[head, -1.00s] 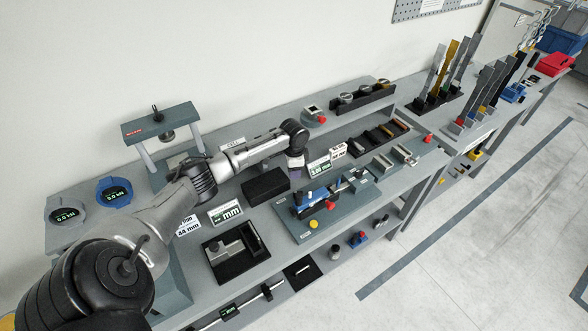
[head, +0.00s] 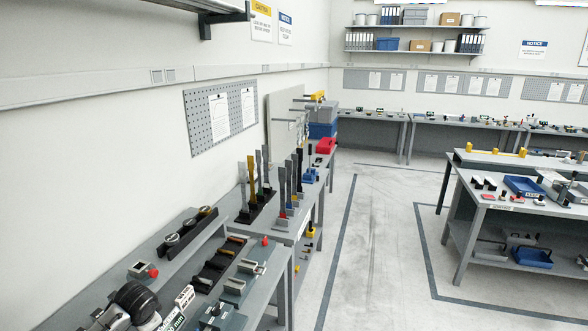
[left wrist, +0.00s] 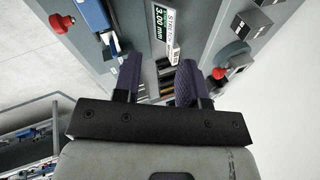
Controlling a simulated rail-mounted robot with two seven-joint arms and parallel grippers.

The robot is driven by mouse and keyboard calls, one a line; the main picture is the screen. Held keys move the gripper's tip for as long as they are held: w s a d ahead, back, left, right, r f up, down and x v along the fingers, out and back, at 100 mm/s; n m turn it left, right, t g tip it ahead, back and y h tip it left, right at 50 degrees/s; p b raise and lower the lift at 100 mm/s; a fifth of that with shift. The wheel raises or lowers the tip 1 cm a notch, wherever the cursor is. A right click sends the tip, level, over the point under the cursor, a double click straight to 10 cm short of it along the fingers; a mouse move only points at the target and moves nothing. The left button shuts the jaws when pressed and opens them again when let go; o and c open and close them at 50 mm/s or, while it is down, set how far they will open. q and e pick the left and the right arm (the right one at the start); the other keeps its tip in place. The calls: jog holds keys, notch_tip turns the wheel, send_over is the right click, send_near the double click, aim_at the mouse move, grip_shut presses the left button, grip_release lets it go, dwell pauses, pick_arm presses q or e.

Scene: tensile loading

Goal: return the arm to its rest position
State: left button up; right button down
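My left arm shows in the head view only as a dark rounded joint (head: 137,300) and a grey link at the bottom left, over the near workbench. Its gripper fingers cannot be made out there. In the left wrist view my left gripper (left wrist: 157,78) has its two purple fingers apart, with nothing held between them. The fingers hang above the bench, over a display reading 3.00 mm (left wrist: 161,22) and small dark trays. My right arm and gripper are in neither view.
Open floor (head: 375,250) lies to the right, before another bench with a blue tray (head: 523,186).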

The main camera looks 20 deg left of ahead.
pick_arm(q)
jog(key=w+d+r+t, duration=0.25)
jog(key=d+r, duration=0.25)
jog(key=d, duration=0.4)
jog(key=s+d+m+t, duration=0.2)
jog(key=s+d+t, duration=0.35)
jog(key=d, duration=0.95)
jog(key=s+d+f+n+g+h, duration=0.15)
jog(key=s+d+f, duration=0.3)
jog(key=s, duration=0.55)
jog(key=s+d+f+g+h, duration=0.1)
jog(key=s+d+f+g, duration=0.3)
jog(key=s, duration=0.5)
jog(key=s+d+f+n+g+h, duration=0.1)
jog(key=s+d+f+g+h, duration=0.1)
jog(key=s+f, duration=0.6)
notch_tip(320, 180, up, 18)
jog(key=p, duration=1.5)
jog(key=shift+s+f+t, duration=0.15)
jog(key=shift+s+t, duration=0.2)
jog(key=shift+s, duration=0.1)
